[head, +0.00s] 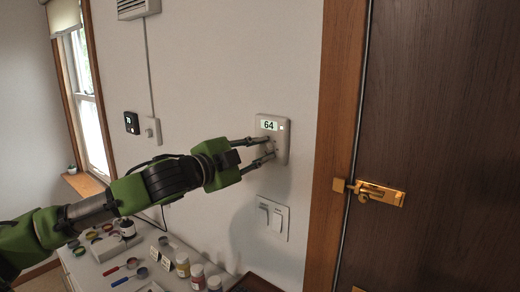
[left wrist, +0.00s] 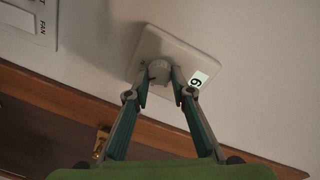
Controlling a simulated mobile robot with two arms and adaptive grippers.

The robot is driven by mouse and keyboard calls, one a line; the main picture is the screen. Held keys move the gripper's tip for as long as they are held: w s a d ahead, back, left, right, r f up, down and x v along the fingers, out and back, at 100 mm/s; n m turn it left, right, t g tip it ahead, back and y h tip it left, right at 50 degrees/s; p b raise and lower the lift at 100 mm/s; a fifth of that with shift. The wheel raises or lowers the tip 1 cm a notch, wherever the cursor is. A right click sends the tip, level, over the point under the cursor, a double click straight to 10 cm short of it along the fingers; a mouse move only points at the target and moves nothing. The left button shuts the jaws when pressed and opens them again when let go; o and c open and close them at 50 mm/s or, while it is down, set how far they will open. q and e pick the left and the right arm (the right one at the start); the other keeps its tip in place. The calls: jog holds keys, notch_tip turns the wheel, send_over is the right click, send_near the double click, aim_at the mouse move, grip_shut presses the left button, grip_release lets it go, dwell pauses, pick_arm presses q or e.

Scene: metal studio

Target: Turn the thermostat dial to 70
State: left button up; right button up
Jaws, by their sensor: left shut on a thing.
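The thermostat (head: 283,140) is a white rectangular unit on the wall, left of the wooden door frame. Its small display (head: 268,125) reads 64. My left gripper (head: 270,149) reaches it from the left, with its fingers at the lower part of the unit. In the left wrist view the thermostat (left wrist: 189,54) appears tilted. Its round dial (left wrist: 159,68) sits between the two fingertips of my left gripper (left wrist: 160,80), which is shut on it. The display there is partly visible. My right gripper is in neither view.
A double light switch (head: 272,216) is on the wall below the thermostat. A dark small display (head: 131,122) and a white wall switch are further left. A counter with jars (head: 197,276) and tools stands below the arm. A brown door (head: 445,120) with a brass latch (head: 378,193) is at right.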

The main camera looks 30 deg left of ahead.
pick_arm(q)
jog(key=o, duration=1.1)
jog(key=shift+s+r, duration=0.1)
jog(key=shift+s+r, duration=0.15)
jog(key=shift+s, duration=0.25)
jog(key=s+a, duration=0.1)
jog(key=s, duration=1)
jog(key=shift+a, duration=0.25)
